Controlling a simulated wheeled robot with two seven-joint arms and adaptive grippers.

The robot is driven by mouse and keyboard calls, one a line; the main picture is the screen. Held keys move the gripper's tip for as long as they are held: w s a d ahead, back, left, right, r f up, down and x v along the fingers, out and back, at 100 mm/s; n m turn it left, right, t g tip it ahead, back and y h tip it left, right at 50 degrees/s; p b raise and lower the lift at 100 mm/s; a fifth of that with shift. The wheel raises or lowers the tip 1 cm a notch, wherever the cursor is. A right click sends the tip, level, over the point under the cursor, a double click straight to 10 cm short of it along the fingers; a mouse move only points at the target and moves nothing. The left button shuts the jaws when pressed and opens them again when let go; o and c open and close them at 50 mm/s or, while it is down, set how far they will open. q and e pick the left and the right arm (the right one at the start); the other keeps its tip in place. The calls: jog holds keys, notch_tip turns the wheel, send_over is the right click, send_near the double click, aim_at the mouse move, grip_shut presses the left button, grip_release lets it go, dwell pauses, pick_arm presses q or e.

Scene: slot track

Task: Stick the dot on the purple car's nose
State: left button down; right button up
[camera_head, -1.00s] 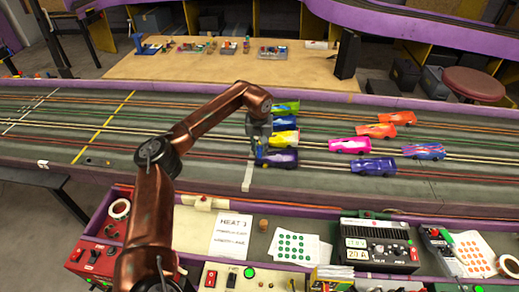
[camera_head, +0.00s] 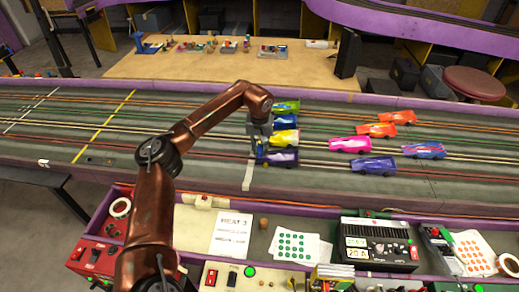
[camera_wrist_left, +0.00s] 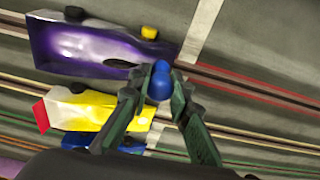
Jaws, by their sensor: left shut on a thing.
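The purple car (camera_head: 285,157) sits on the track beside the white cross line, on the lane nearest me. In the left wrist view the purple car (camera_wrist_left: 85,50) lies at the upper left, one end close to my fingertips. My left gripper (camera_head: 260,158) is at the car's left end. In the left wrist view my left gripper (camera_wrist_left: 158,88) is shut on a small blue rounded thing (camera_wrist_left: 160,75), held right by the car's end. I cannot tell whether it touches the car, or whether a dot is on it. My right gripper is not in view.
A yellow-and-white car (camera_head: 285,138) and a blue car (camera_head: 285,123) stand just beyond the purple one. A pink car (camera_head: 350,145) and a dark blue car (camera_head: 373,166) are to the right. Sheets of green dots (camera_head: 291,244) and orange dots (camera_head: 472,250) lie on the near shelf.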

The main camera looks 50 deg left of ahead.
pick_arm(q)
jog(key=shift+r+p, duration=1.8)
jog(key=shift+r, duration=1.65)
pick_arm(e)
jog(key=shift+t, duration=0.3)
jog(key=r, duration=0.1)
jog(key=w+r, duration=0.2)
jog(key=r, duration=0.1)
